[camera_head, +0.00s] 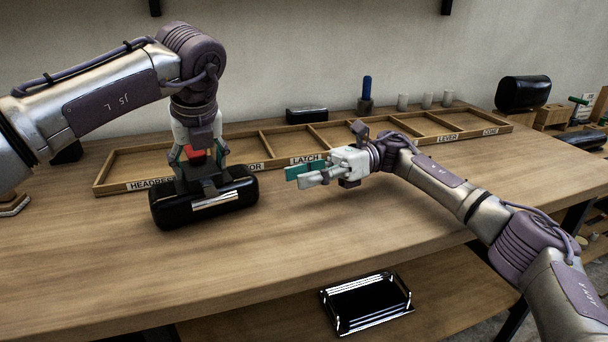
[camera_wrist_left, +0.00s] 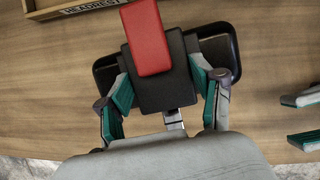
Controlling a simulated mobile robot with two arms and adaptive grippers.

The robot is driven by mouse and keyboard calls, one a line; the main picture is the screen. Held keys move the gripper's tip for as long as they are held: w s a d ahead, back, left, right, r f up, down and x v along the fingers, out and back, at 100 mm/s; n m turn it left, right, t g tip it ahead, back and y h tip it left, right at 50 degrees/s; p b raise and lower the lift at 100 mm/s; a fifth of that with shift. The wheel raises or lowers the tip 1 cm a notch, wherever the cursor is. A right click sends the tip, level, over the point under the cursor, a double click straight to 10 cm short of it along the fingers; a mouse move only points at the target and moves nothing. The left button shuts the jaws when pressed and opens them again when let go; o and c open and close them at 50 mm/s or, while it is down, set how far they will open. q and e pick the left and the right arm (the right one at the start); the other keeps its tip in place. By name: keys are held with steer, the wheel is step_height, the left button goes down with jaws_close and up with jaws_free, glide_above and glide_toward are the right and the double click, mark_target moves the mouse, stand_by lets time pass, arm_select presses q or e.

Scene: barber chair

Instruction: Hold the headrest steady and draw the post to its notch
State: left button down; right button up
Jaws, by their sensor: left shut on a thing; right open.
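The headrest (camera_head: 233,193) is a glossy black cushion lying on the table at left, with a bright metal strip on its near side. A dark block (camera_wrist_left: 180,98) with a red top piece (camera_wrist_left: 147,38) sits over its middle. My left gripper (camera_head: 199,170) reaches down from above and is shut on this block, with one teal finger on each side in the left wrist view. My right gripper (camera_head: 308,177) is open and empty above the table, right of the headrest and apart from it. I cannot make out the notch; the post is not clearly distinguishable.
A wooden tray (camera_head: 127,186) with labelled compartments runs along the back. Behind it stand a small black box (camera_head: 307,114), a blue-handled tool (camera_head: 366,92) and several pale cylinders. A black tray with a metal rail (camera_head: 367,302) lies on the lower shelf. The table's front middle is clear.

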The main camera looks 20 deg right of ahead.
arm_select(q)
steer(key=shift+c, duration=0.5)
jaws_free()
